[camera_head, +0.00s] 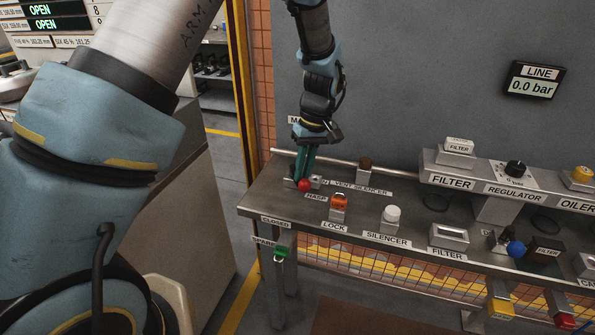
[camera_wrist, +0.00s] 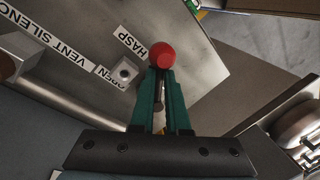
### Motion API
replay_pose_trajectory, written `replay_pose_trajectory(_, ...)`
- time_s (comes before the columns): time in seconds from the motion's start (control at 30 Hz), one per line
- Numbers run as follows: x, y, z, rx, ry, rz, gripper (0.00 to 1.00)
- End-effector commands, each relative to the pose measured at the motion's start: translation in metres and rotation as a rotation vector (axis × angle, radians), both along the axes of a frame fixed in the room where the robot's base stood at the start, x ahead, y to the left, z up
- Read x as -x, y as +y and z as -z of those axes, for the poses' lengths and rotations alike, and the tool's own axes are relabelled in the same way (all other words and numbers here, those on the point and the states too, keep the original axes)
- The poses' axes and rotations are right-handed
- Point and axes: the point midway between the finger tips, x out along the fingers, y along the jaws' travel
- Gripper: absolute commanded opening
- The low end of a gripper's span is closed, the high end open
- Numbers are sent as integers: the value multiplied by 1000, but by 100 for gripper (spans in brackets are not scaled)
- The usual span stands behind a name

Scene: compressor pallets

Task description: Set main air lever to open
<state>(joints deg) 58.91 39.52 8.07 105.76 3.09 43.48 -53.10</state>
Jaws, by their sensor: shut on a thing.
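The main air lever shows as a red round knob (camera_head: 304,185) at the left end of the steel bench. My gripper (camera_head: 306,170) reaches down to it from above, with its green fingers at the knob. In the wrist view the red knob (camera_wrist: 162,54) sits at the tips of my gripper (camera_wrist: 160,78), and the fingers are closed together on the lever. An OPEN label (camera_wrist: 108,75) lies close to the knob. A CLOSED label (camera_head: 276,221) is on the bench's front left edge. My fingers hide most of the lever's shaft, and its exact angle is hard to tell.
A green spare lock (camera_head: 280,253) hangs at the front left. The line display (camera_head: 533,80) reads 0.0 bar. A grey wall stands behind.

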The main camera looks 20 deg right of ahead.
Motion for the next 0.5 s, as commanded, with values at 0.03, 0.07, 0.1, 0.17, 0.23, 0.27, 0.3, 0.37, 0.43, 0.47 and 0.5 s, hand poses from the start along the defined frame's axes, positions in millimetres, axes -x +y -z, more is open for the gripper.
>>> replay_pose_trajectory(0.03, 8, 0, 4, -14, 18, -41, 0)
replay_pose_trajectory(0.07, 8, -2, 4, -14, 18, -70, 0)
replay_pose_trajectory(0.1, 8, -5, 4, -13, 17, -107, 0)
replay_pose_trajectory(0.17, 8, -8, 4, -15, 17, -164, 0)
replay_pose_trajectory(0.23, 7, -11, 4, -14, 18, -230, 0)
replay_pose_trajectory(0.27, 6, -13, 4, -14, 18, -259, 0)
replay_pose_trajectory(0.3, 6, -15, 4, -14, 18, -297, 0)
replay_pose_trajectory(0.37, 5, -18, 4, -15, 18, -354, 0)
replay_pose_trajectory(0.43, 3, -21, 4, -15, 18, -417, 0)
replay_pose_trajectory(0.47, 3, -23, 4, -13, 18, -444, 0)
replay_pose_trajectory(0.5, 2, -25, 4, -14, 18, -478, 0)
